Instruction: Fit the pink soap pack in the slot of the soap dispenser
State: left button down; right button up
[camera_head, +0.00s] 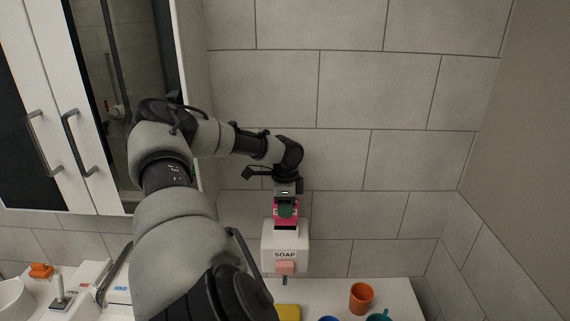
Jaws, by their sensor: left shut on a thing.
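The white soap dispenser (285,242) is fixed on the tiled wall, with "SOAP" on its front, a pink push piece (285,268) and a small nozzle below. My left gripper (287,206) points down right above the dispenser. It is shut on the pink soap pack (286,221), which is upright at the top of the dispenser. The gripper fingers cover part of the pack. The slot is hidden, so I cannot tell how far the pack is in it. My right gripper is not in view.
Below is a white counter with an orange cup (361,297), a teal cup (378,317), a blue item (328,319) and a yellow item (288,312). A tap (59,291) and basin are at the lower left. A white cabinet (62,80) hangs at the upper left.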

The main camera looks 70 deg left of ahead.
pick_arm(q)
jog(key=shift+f+b, duration=0.5)
jog(key=shift+f, duration=1.55)
jog(key=c, duration=0.7)
grip_release()
jog(key=shift+o, duration=0.2)
notch_tip(320, 180, up, 10)
jog(key=b, duration=0.3)
jog(key=shift+r, duration=0.45)
